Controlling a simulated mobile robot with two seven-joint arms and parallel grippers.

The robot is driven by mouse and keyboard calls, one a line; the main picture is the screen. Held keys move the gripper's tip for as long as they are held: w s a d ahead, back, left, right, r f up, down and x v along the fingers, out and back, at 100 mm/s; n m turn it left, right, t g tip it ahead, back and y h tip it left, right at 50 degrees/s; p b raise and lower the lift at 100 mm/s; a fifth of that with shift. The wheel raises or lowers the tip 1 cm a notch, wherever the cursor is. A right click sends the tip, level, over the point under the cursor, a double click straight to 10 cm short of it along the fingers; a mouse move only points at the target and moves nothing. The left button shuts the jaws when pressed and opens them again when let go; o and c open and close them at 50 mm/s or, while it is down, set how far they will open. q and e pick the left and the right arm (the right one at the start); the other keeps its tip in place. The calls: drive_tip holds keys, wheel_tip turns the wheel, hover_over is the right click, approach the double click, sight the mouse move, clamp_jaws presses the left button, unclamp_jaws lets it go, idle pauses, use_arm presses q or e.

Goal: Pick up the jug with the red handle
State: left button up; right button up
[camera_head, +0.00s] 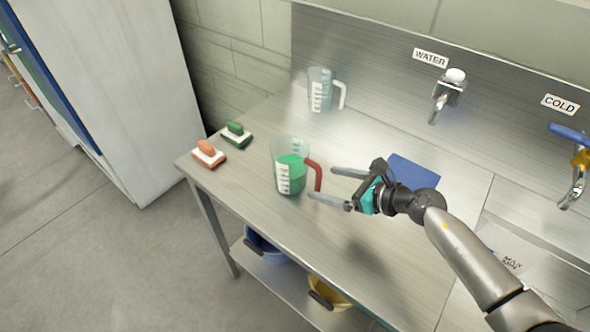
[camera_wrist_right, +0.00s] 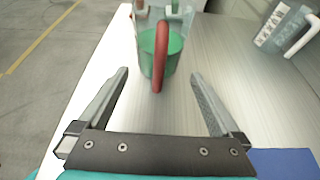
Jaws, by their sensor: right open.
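The jug with the red handle (camera_head: 290,165) is clear, has white markings and holds something green. It stands upright on the steel table. Its red handle (camera_head: 316,175) faces right, towards my right gripper (camera_head: 323,183). That gripper is open and empty, its fingertips close to the handle. In the right wrist view the jug (camera_wrist_right: 172,55) is ahead of the open gripper (camera_wrist_right: 158,75), and the red handle (camera_wrist_right: 160,55) lies between the lines of the two fingers. I cannot tell whether anything touches. My left gripper is not in view.
A clear jug with a white handle (camera_head: 320,90) stands further back. A green brush (camera_head: 236,134) and an orange brush (camera_head: 208,154) lie at the table's left end. A blue flat item (camera_head: 414,171) lies behind my right gripper. Taps (camera_head: 446,95) are on the back wall.

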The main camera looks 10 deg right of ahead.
sight(305, 174)
drive_tip(key=shift+x, duration=0.85)
drive_tip(key=shift+w+a, duration=0.3)
drive_tip(key=shift+w, duration=0.05)
drive_tip(key=shift+r+x, duration=0.1)
drive_tip(key=shift+x, duration=1.05)
drive_tip(key=shift+r+x, duration=0.15)
drive_tip(key=shift+x, duration=0.95)
drive_tip(key=shift+a, duration=0.15)
drive_tip(key=shift+c, duration=0.2)
drive_tip(key=c, duration=1.5)
drive_tip(key=shift+r, duration=0.1)
